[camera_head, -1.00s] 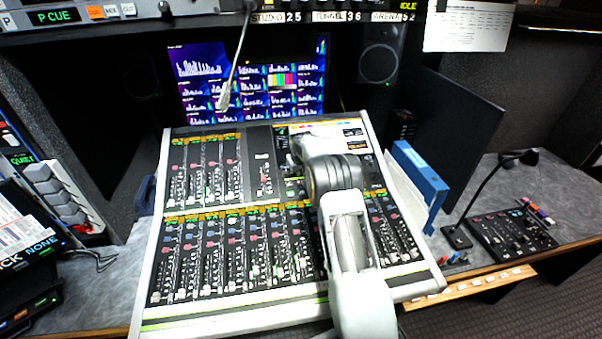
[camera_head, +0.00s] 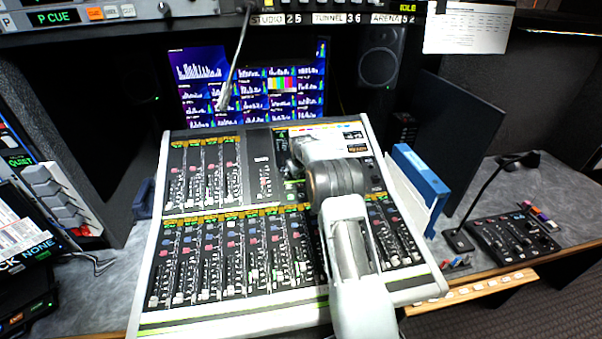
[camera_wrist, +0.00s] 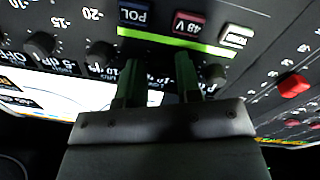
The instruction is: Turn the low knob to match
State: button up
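My gripper (camera_wrist: 157,76) shows in the wrist view with its two dark green fingers apart and no object visible between them. The fingers are over the mixing console's knob panel. Black knobs show there: two left of the fingers, one at the far left (camera_wrist: 40,44) and one closer (camera_wrist: 100,53), and another just right of the fingers (camera_wrist: 213,73). Which one is the low knob I cannot read. In the head view my arm reaches over the console (camera_head: 257,198) to its upper middle, and the fingertips cannot be made out.
A blue POL button (camera_wrist: 135,14), a 48V button (camera_wrist: 190,22) and a green strip (camera_wrist: 176,42) lie beside the knobs. A red control (camera_wrist: 293,86) is at right. A blue binder (camera_head: 421,172) stands right of the console. A gooseneck (camera_head: 235,65) hangs before the monitor (camera_head: 200,85).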

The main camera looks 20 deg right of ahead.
jog(key=shift+o, duration=1.2)
jog(key=b+v, duration=0.2)
jog(key=v, duration=1.1)
jog(key=shift+r, duration=0.4)
jog(key=shift+s, duration=0.1)
jog(key=s+a, duration=0.4)
jog(key=s, duration=0.7)
jog(key=s+a+m+y, duration=0.1)
jog(key=s+a, duration=0.3)
jog(key=s, duration=0.8)
jog(key=s+a, duration=0.4)
jog(key=s, duration=0.7)
jog(key=shift+s+a+f+m+g+y, duration=0.2)
jog(key=shift+f+m+g+y, duration=0.1)
jog(key=shift+m+g, duration=0.1)
